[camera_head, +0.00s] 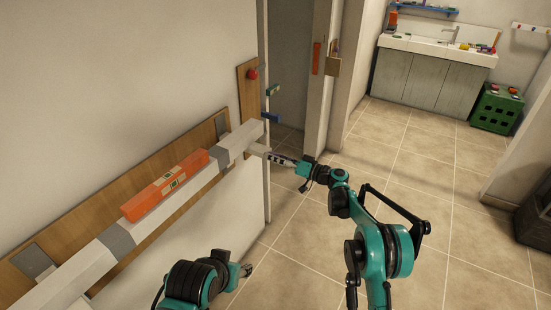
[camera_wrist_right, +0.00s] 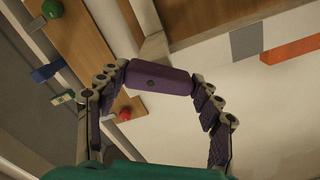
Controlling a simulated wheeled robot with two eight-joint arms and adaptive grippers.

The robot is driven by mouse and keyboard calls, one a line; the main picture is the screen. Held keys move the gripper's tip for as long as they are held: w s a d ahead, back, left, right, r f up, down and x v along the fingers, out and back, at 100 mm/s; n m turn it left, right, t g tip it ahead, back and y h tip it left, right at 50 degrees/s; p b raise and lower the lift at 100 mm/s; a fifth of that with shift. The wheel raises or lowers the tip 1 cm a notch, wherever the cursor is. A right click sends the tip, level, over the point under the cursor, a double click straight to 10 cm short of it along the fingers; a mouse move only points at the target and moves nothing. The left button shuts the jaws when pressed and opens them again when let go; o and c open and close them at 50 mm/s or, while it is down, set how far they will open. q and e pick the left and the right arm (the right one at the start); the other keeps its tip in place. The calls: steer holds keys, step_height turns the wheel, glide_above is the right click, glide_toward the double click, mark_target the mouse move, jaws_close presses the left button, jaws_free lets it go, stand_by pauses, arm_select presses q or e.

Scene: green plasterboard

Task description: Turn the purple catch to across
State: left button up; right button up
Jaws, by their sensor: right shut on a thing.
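The purple catch (camera_wrist_right: 160,79) shows in the right wrist view as a rounded bar with a dark dot in its middle. My right gripper (camera_wrist_right: 161,82) is shut on it, with one finger at each end of the bar.
A white rail (camera_head: 75,272) on the wall bears an orange level (camera_head: 165,186). A green crate (camera_head: 497,109) stands far right. The tiled floor is clear.

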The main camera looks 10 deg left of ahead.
steer(key=m, duration=1.1)
steer(key=shift+w+d+r+b, duration=0.15)
steer(key=shift+w+r+b, duration=0.1)
steer(key=shift+w+b, duration=0.1)
stand_by(0.4)
steer(key=o, duration=1.2)
steer(key=shift+c, duration=0.2)
steer(key=v, duration=1.2)
